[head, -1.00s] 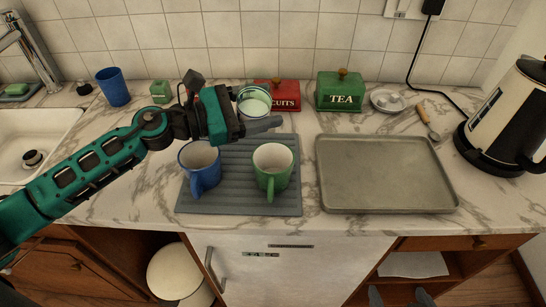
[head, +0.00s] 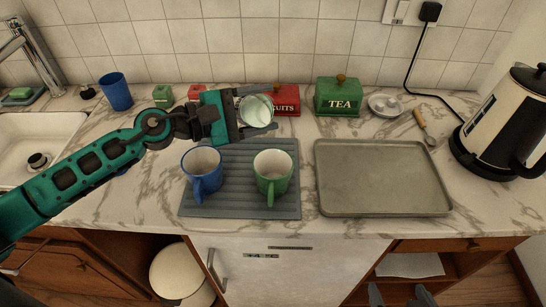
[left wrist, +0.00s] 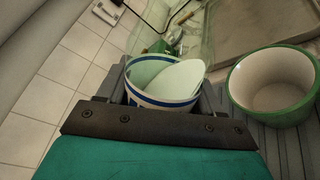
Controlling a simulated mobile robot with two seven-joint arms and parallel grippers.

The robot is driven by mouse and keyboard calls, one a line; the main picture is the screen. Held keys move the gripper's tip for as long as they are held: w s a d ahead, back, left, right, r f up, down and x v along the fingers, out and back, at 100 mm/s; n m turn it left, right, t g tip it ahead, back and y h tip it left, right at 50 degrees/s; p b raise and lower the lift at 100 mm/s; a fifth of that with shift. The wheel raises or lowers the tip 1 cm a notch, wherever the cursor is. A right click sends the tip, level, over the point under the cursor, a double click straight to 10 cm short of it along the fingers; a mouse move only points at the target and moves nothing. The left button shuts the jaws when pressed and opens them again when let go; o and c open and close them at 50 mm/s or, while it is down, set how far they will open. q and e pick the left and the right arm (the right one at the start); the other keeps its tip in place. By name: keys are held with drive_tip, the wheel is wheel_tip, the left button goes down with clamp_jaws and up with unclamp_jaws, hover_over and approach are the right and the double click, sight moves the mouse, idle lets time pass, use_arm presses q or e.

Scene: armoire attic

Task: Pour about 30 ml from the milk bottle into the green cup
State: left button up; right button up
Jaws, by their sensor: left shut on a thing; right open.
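The milk bottle (head: 257,111) is clear with pale milk inside and stands out over the back of the grey mat. My left gripper (head: 256,112) is shut around it. In the left wrist view, the bottle (left wrist: 160,101) shows a blue band, and the milk lies slanted against its rim, so it is tilted. The green cup (head: 273,176) stands upright on the mat, in front of the bottle; its pale inside shows no clear milk level. It also shows in the left wrist view (left wrist: 247,93). My right gripper (head: 402,297) is open and empty at the bottom edge.
A blue mug (head: 204,174) stands left of the green cup on the grey mat (head: 235,206). A grey tray (head: 383,178) lies to the right. Red (head: 287,101) and green TEA (head: 339,97) tins stand behind. A kettle (head: 502,122) is far right.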

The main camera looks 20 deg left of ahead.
use_arm(q)
drive_tip(key=shift+w+a+f+m, duration=0.15)
drive_tip(key=shift+w+m, duration=0.05)
drive_tip(key=shift+m, duration=0.9)
drive_tip(key=shift+w+a+f+m+b, duration=0.1)
drive_tip(key=shift+m+b, duration=0.35)
drive_tip(key=shift+m, duration=0.15)
drive_tip(key=shift+a+m, duration=0.1)
drive_tip(key=shift+m, duration=0.2)
drive_tip(key=shift+m+t+y+b, duration=0.3)
drive_tip(key=shift+m+b, duration=0.1)
drive_tip(key=shift+w, duration=0.1)
drive_tip(key=shift+w+a, duration=0.45)
drive_tip(key=shift+a, duration=0.4)
drive_tip(key=shift+w+a, duration=0.1)
drive_tip(key=shift+a+f, duration=0.1)
idle(0.4)
